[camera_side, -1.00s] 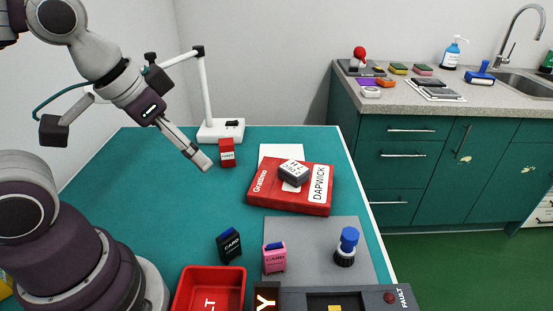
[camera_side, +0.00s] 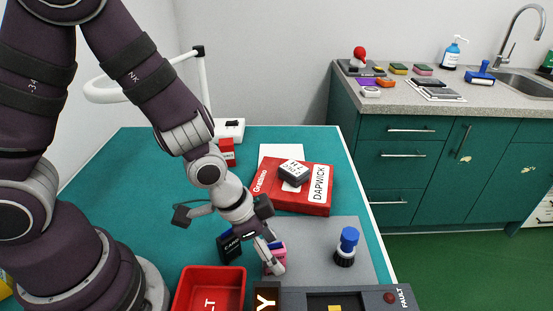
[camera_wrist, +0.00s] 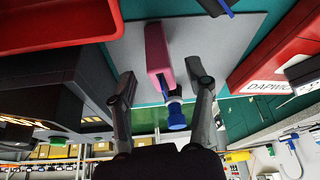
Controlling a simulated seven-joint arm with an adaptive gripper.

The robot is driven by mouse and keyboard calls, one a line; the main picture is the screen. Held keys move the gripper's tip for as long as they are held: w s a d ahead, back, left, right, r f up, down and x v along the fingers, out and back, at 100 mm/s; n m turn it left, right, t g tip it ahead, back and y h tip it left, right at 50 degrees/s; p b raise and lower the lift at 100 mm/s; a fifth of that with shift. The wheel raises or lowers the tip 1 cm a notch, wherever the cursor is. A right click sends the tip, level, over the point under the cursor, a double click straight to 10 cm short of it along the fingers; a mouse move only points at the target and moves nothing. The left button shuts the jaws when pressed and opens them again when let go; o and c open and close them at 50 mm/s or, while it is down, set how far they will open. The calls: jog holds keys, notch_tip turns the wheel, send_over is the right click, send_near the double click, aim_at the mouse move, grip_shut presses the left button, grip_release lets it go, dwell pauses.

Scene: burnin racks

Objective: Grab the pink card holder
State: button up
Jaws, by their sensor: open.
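The pink card holder (camera_side: 267,262) stands on the grey mat in the side view, partly hidden by my gripper (camera_side: 272,256). In the wrist view the pink card holder (camera_wrist: 157,48) is ahead of my gripper (camera_wrist: 160,72). My two fingers are spread apart, and the holder's near end lies in line with the gap between them. I see no finger clearly touching it. Whether the fingertips flank its sides cannot be told for certain.
A black card holder (camera_side: 229,248) stands close left of the pink one. A blue-knobbed stamp (camera_side: 347,245) stands to its right. A red tray (camera_side: 209,273) and a grey FAULT box (camera_side: 376,298) are in front. A red box (camera_side: 310,204) lies behind.

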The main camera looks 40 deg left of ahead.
jog(key=x, duration=0.3)
jog(key=shift+a+f, duration=0.1)
jog(key=shift+f, duration=0.25)
grip_shut()
